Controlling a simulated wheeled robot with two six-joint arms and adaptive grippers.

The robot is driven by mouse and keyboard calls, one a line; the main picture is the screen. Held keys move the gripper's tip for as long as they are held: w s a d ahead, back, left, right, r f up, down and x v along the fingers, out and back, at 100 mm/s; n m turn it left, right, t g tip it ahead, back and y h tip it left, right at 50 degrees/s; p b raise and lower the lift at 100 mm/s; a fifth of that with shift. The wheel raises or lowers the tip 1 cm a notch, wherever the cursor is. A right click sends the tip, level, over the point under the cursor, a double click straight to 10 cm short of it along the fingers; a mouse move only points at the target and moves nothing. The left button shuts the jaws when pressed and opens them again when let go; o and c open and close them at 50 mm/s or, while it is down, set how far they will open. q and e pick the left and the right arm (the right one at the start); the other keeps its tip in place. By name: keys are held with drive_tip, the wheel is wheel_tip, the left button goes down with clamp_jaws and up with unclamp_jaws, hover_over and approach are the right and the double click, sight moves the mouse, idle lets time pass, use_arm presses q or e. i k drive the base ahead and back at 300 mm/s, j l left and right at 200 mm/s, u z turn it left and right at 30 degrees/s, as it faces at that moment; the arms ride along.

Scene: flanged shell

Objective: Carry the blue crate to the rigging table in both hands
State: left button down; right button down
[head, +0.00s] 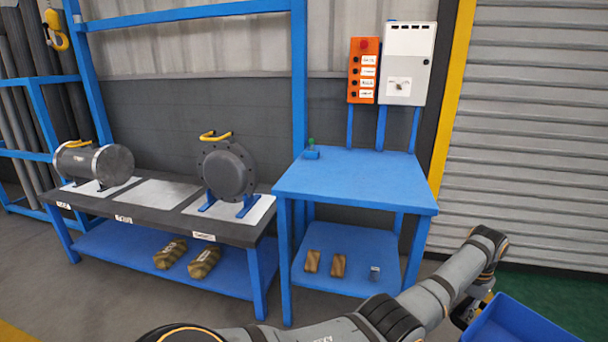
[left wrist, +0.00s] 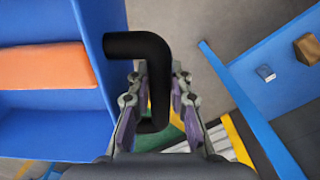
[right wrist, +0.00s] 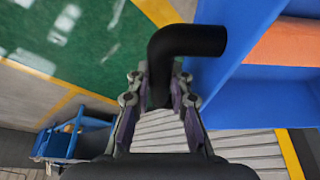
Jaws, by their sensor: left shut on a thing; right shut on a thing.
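The blue crate (head: 522,325) shows only by one corner at the bottom right of the head view. My left gripper (head: 474,308) is beside it and shut on its black bent handle (left wrist: 140,46), as the left wrist view shows. In the right wrist view my right gripper (right wrist: 160,85) is shut on the other black handle (right wrist: 190,41), against the crate wall (right wrist: 225,85). An orange thing (left wrist: 42,66) lies inside the crate. A blue table (head: 355,185) stands left of the crate, apart from it; I cannot tell whether it is the rigging table.
A small blue and green thing (head: 311,152) sits at the blue table's back left; most of its top is bare. A dark bench (head: 150,200) with two grey flanged shells (head: 228,172) stands left. A shutter (head: 530,130) closes the right side. Grey floor lies in front.

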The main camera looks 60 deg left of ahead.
sight(355, 175)
drive_tip(key=u, duration=1.35)
